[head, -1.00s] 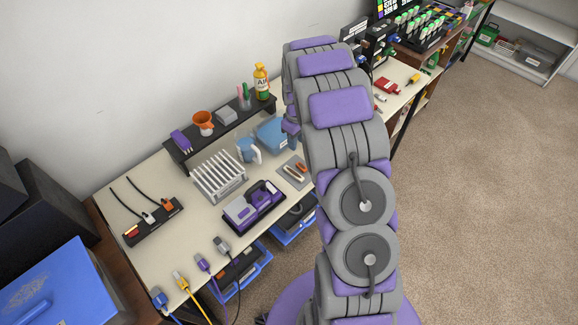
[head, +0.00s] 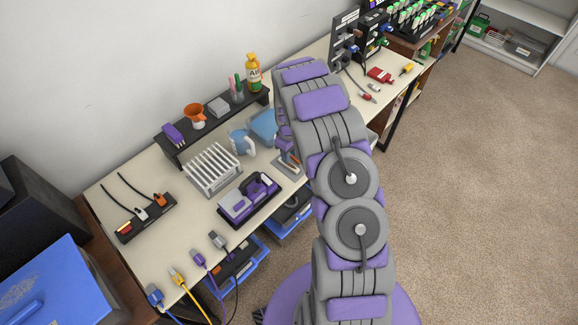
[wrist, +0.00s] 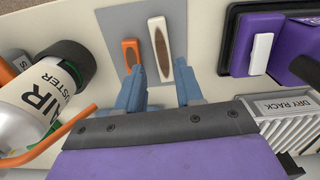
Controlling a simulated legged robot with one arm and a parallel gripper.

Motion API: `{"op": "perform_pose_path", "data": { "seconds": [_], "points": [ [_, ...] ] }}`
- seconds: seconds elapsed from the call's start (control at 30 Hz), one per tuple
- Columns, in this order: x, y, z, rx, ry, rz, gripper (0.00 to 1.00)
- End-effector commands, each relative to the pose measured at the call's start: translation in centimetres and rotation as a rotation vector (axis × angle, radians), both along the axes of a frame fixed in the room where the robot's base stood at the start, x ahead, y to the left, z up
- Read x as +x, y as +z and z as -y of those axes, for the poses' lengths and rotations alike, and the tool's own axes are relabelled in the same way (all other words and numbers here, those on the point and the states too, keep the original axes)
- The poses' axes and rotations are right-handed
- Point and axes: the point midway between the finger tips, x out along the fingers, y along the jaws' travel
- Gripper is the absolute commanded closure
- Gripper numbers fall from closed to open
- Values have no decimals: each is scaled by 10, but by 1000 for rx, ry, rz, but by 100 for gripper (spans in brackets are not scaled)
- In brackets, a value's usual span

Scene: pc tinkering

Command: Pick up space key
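No label marks a space key. In the wrist view, a long white bar (wrist: 262,53) lies on a purple and black device (wrist: 283,30) at upper right; the device also shows in the head view (head: 248,200). A white, key-like piece with a brown oval (wrist: 159,48) and a smaller orange one (wrist: 132,52) lie side by side on a grey mat (wrist: 188,30). My gripper (wrist: 160,82) is open, its two blue fingers apart. The white oval-marked piece's near end shows between the fingertips; the height gap is unclear. In the head view my arm mostly hides the gripper.
An air duster bottle (wrist: 45,92) is close at left in the wrist view. A dry rack (head: 212,168) stands beside the device. A dark shelf (head: 215,125) with a funnel (head: 194,115) lines the wall. A power strip (head: 146,217) and several cables lie at the left.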

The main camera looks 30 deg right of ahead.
Motion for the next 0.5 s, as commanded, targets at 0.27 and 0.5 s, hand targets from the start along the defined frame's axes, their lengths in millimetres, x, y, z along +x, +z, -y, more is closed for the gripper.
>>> {"op": "perform_pose_path", "data": {
  "seconds": [0.27,0.5],
  "points": [
    [-6,-35,2,1,-1,1,64],
    [-5,-50,2,2,0,1,64]
  ]
}}
